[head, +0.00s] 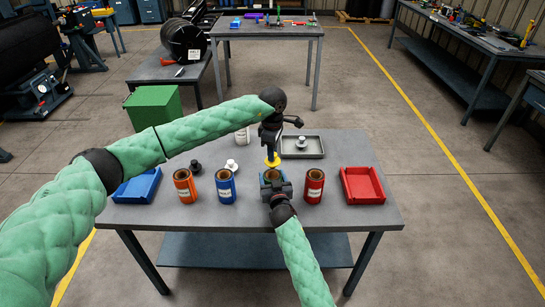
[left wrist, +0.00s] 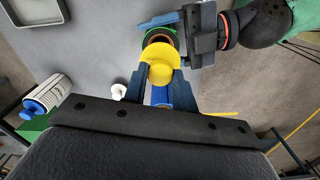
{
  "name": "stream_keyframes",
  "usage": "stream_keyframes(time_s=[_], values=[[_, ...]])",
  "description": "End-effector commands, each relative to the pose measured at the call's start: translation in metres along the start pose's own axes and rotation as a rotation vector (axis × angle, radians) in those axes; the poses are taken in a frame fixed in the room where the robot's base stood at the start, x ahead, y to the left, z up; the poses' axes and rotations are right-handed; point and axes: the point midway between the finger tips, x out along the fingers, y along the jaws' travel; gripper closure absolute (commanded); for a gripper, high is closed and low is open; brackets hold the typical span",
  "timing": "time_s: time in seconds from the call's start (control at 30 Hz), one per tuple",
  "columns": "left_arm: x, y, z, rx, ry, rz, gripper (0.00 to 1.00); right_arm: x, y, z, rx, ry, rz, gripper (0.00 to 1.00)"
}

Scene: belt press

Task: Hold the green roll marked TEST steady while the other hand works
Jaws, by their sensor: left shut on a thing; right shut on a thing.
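The green roll shows its open brown core (head: 273,174) near the front of the table, and its green rim shows in the left wrist view (left wrist: 149,37). My right gripper (head: 276,188) is shut on it from the front; it also shows in the left wrist view (left wrist: 184,36). My left gripper (head: 271,149) is shut on a yellow round piece (head: 272,160), just above the roll. The piece lies between its fingers in the left wrist view (left wrist: 160,72) and partly covers the roll. I cannot tell whether they touch. No TEST label is readable.
Orange (head: 185,186), blue (head: 226,187) and red (head: 314,186) rolls stand beside the green one. A blue bin (head: 137,188), a red bin (head: 363,187) and a grey tray (head: 316,155) sit on the table. A white roll (head: 242,137) stands behind. Loose plugs (head: 196,167) stand nearby.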

Motion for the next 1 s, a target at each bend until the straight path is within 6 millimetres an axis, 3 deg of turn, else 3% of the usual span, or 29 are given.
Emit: stream_keyframes(time_s=[0.2, 0.23, 0.37, 0.73, 1.0], values=[[-0.001, 0.0, 0.0, -0.001, 0.0, -0.001, 1.0, 0.0, 0.0, 0.001, 0.0, -0.001, 0.0, 0.77], [-0.001, 0.0, 0.0, -0.001, 0.0, -0.001, 1.0, 0.0, 0.0, 0.001, 0.0, -0.001, 0.0, 0.34], [-0.001, 0.0, 0.0, -0.001, 0.0, -0.001, 1.0, 0.0, 0.0, 0.001, 0.0, -0.001, 0.0, 0.11], [0.001, 0.0, 0.0, -0.001, 0.0, -0.001, 1.0, -0.005, 0.0, 0.002, 0.0, -0.001, 0.0, 0.11], [0.015, 0.0, 0.0, -0.001, 0.0, -0.001, 1.0, -0.045, 0.0, 0.005, 0.0, -0.001, 0.0, 0.11]])
